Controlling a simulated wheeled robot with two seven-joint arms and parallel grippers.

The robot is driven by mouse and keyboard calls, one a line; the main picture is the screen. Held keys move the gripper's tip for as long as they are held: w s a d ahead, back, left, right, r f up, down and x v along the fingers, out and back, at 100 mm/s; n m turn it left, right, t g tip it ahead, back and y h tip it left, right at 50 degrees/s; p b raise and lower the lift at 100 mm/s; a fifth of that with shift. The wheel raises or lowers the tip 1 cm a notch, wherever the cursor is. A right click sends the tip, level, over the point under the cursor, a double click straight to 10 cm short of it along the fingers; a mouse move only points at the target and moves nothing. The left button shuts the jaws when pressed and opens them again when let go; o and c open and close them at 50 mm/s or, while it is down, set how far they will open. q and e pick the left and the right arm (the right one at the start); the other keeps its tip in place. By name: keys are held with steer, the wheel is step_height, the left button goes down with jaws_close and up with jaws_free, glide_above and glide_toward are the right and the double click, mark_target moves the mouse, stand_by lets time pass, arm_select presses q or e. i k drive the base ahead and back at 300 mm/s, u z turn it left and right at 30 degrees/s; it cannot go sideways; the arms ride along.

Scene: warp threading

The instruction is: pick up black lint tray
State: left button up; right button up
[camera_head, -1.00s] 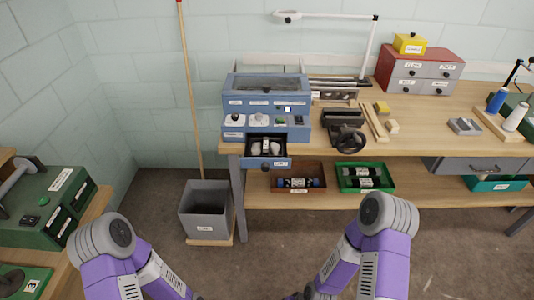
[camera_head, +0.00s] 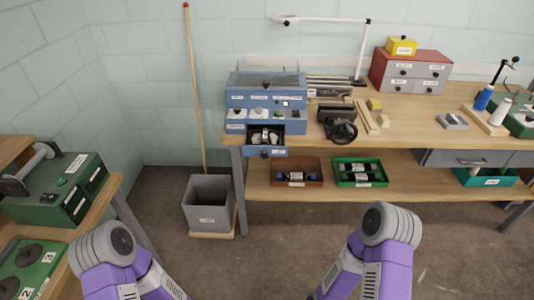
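A black tray (camera_head: 252,137) with grey and white pieces in it sits in an open drawer-like slot at the lower front of the blue machine (camera_head: 265,98). Its blue front face (camera_head: 266,153) carries a label and juts past the bench's front edge. Neither of my grippers shows. Only the purple and grey links of my two arms are in view at the bottom, well short of the bench.
A grey bin (camera_head: 208,205) stands left of the bench leg, with a long wooden pole behind it. A brown bin (camera_head: 297,181) and a green bin (camera_head: 361,184) sit on the lower shelf. A green machine (camera_head: 50,190) is on the left table. The floor between is clear.

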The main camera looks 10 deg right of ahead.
mark_target(265, 137)
steer(key=k, duration=0.8)
steer(key=z, duration=0.85)
steer(key=i, duration=1.1)
steer(key=u, duration=0.45)
steer(key=i, duration=0.85)
steer(key=u, duration=0.75)
